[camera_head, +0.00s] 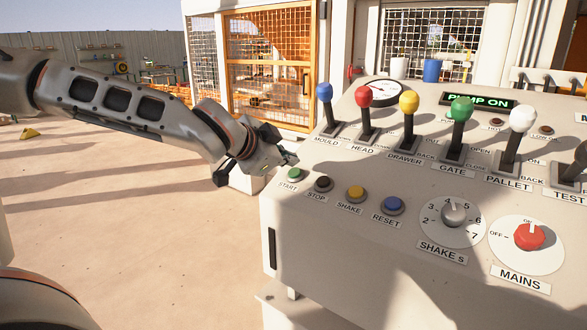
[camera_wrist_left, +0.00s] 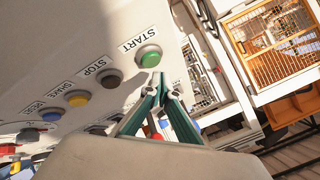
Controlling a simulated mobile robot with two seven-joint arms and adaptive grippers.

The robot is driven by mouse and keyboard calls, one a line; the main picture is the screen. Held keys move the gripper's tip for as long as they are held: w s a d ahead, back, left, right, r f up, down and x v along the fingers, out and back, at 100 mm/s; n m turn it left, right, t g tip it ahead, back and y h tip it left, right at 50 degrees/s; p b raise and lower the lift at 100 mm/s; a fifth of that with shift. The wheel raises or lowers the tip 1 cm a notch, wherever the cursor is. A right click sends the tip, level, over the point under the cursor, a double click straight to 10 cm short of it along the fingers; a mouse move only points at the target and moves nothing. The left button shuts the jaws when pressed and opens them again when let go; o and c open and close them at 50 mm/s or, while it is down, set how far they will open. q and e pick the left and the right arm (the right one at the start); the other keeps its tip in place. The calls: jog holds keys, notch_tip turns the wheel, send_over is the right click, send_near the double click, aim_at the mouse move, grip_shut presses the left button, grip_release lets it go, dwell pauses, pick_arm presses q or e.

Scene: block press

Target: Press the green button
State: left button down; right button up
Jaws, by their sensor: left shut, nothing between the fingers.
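The green START button (camera_head: 294,174) is at the left end of a row of buttons on the light control panel (camera_head: 345,245). It also shows in the left wrist view (camera_wrist_left: 149,56), round and green, in a metal ring beside its START label. My left gripper (camera_head: 288,158) reaches in from the left, shut and empty, with its tips close behind the green button. In the left wrist view the fingertips (camera_wrist_left: 162,82) meet just below the button. I cannot tell whether they touch the panel. My right gripper is not in view.
The dark STOP button (camera_head: 323,184), yellow SHAKE button (camera_head: 355,193) and blue RESET button (camera_head: 392,205) follow to the right. Several coloured levers, such as the blue one (camera_head: 324,93), stand behind them. An orange mesh cage (camera_head: 268,65) stands behind the panel. The floor at left is open.

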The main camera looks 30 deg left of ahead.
pick_arm(q)
jog(key=shift+s+r+p, duration=0.2)
jog(key=shift+r+p, duration=0.25)
jog(key=shift+r, duration=0.15)
jog(key=shift+s+r+p, duration=0.2)
jog(key=shift+r+p, duration=0.25)
jog(key=shift+r, duration=0.1)
jog(key=r+p, duration=0.1)
jog(key=s+r+p, duration=0.1)
jog(key=r, duration=0.1)
jog(key=shift+s+a+r+p, duration=0.1)
jog(key=shift+s+p, duration=0.25)
jog(key=shift+p, duration=0.05)
